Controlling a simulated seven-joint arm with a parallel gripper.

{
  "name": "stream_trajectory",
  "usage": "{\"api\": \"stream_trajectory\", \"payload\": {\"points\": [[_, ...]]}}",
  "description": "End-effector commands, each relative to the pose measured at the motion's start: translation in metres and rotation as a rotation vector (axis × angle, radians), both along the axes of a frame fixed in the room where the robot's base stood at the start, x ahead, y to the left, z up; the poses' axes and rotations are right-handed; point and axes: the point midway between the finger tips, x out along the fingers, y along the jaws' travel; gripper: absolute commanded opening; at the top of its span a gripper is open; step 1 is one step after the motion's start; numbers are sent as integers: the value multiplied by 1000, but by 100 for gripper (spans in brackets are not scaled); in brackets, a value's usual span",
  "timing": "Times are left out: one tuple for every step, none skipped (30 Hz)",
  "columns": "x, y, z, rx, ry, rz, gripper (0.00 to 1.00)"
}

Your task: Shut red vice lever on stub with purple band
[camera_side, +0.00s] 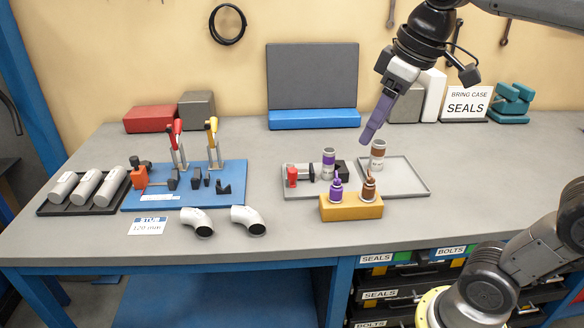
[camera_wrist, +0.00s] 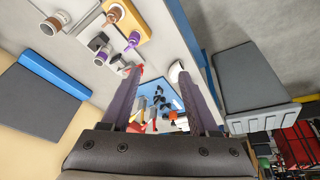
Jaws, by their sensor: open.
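The stub with the purple band (camera_side: 329,157) stands upright on a grey tray, beside a small vice with dark blocks (camera_side: 342,167); it also shows in the wrist view (camera_wrist: 102,57). The vice's red lever (camera_side: 291,177) is at its left end, apart from the stub in the side view. A red piece (camera_wrist: 131,70) shows by the left finger in the wrist view; I cannot tell surely that it is this lever. My gripper (camera_side: 370,138), with purple fingers, is open and empty in the air, above and right of the purple-band stub. It also shows in the wrist view (camera_wrist: 160,75).
A brown-band stub (camera_side: 377,150) stands right, close below my gripper. A yellow block (camera_side: 350,208) with purple (camera_side: 336,190) and brown (camera_side: 369,189) bottles stands in front. Left, a blue board (camera_side: 230,190) carries red-handled (camera_side: 177,135) and yellow-handled (camera_side: 212,135) clamps.

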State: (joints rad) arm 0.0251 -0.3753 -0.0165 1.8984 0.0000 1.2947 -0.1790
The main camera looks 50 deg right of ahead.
Motion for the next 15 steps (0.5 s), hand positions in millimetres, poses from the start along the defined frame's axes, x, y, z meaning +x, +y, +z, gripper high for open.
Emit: {"api": "stream_trajectory", "payload": {"points": [[20,-2,8,-3,26,5,61],[31,-4,11,-6,41,9,61],[45,-5,15,-7,60,14,61],[55,-7,18,-9,75,16,61],[66,-8,19,-10,89,20,61],[80,-10,20,-11,109,25,61],[91,-12,20,-11,121,27,61],[102,-14,19,-11,138,28,61],[117,-17,16,-11,156,29,61],[127,-19,14,-11,171,30,61],[138,-21,10,-10,185,30,61],[152,-24,5,-9,204,30,61],[161,-26,0,-9,216,29,61],[171,-28,-5,-7,228,27,61],[182,-30,-13,-5,245,25,61]]}}
